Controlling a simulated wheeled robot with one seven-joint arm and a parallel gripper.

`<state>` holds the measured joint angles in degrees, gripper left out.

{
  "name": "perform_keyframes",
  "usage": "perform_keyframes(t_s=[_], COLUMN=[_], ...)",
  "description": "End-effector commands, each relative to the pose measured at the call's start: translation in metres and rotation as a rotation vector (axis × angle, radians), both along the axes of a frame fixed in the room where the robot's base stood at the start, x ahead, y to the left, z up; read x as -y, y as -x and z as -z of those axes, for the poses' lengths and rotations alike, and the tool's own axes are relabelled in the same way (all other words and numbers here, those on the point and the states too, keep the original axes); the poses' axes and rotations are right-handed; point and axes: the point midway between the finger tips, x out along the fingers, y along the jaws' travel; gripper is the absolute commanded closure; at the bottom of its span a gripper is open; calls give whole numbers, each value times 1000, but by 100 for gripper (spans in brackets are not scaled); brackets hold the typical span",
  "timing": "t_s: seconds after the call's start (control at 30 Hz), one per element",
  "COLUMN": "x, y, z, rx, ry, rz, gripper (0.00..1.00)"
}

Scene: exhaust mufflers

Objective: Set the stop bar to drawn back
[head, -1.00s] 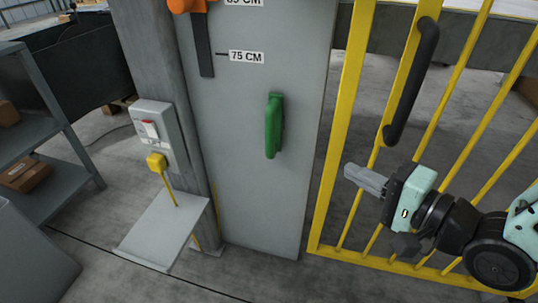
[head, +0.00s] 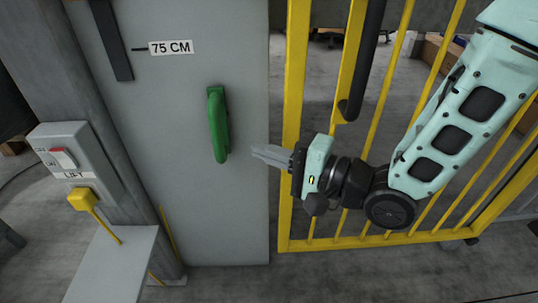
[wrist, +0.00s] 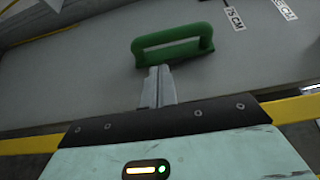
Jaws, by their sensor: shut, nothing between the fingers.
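A green handle (head: 218,124) stands upright on the grey panel (head: 215,215). A dark flat bar (head: 112,45) hangs down the panel above and left of it, its top out of view. No label shows which part is the stop bar. My gripper (head: 256,154) is shut and empty, right of the handle and a little lower, pointing left towards the panel. In the wrist view the fingertips (wrist: 157,72) lie close to the green handle (wrist: 172,43); I cannot tell whether they touch, but the head view shows a gap.
A yellow barred gate (head: 293,110) with a black handle (head: 362,60) stands right of the panel, close behind my gripper. A lift switch box (head: 75,160) with a yellow plug (head: 84,199) and a grey shelf plate (head: 115,270) are at left. A "75 CM" label (head: 171,47) is on the panel.

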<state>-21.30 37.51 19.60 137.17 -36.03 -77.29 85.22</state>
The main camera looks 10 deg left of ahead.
Motion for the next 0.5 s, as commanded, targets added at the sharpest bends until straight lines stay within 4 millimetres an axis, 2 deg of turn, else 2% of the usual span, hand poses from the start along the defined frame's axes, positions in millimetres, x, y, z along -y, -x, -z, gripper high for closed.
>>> perform_keyframes(t_s=[0.1, 0.23, 0.5], x=[-23, -43, -64], y=[-6, -12, -20], z=[3, 3, 1], rx=[4, 4, 1], ry=[-2, -2, -1], rz=[-3, -2, 1], gripper=[100, 100, 100])
